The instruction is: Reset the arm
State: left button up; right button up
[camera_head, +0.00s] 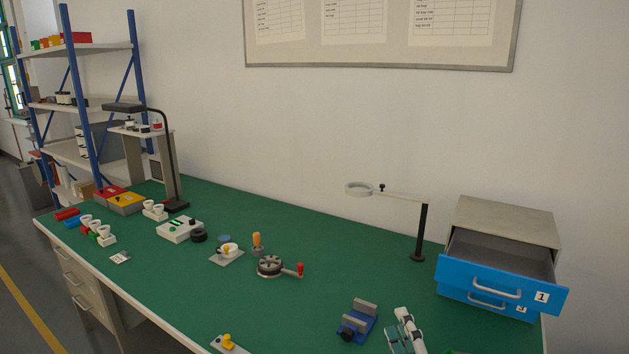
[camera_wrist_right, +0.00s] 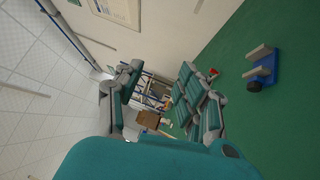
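My right gripper (camera_head: 405,332) shows at the bottom edge of the head view, right of the middle, just right of a blue vise. In the right wrist view its two teal and grey fingers (camera_wrist_right: 163,98) stand well apart with nothing between them. My left gripper is in neither view. The blue vise (camera_head: 357,322) with grey jaws stands on the green bench top (camera_head: 330,295); it also shows at the right of the wrist view (camera_wrist_right: 262,68), apart from the fingers.
A drawer cabinet (camera_head: 508,215) stands at the right with its blue upper drawer (camera_head: 490,272) pulled out. A ring lamp (camera_head: 421,235) stands beside it. A crank wheel (camera_head: 270,266), a small yellow-knobbed plate (camera_head: 227,344) and several fixtures occupy the left and middle. The bench between crank and ring lamp is clear.

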jog(key=s+d+f+m+g+h, duration=0.35)
jog(key=s+f+m, duration=0.2)
jog(key=f, duration=0.25)
jog(key=s+d+f+m+g+h, duration=0.2)
jog(key=s+d+f+m+g, duration=0.15)
jog(key=f+m, duration=0.35)
jog(key=s+a+f+m+g+y, duration=0.1)
jog(key=s+f+m+g, duration=0.3)
jog(key=s, duration=0.5)
jog(key=s+a+f+m+g+y, duration=0.1)
jog(key=s+f+m+g, duration=0.3)
jog(key=s, duration=0.5)
notch_tip(320, 180, down, 26)
jog(key=n+g, duration=0.2)
jog(key=s+d+f+g, duration=0.1)
jog(key=s+d+f, duration=0.2)
jog(key=s+f, duration=1.4)
jog(key=shift+s+d+f+g+h, duration=0.15)
jog(key=shift+s+f+g+h, duration=0.1)
jog(key=shift+s+g+h, duration=0.1)
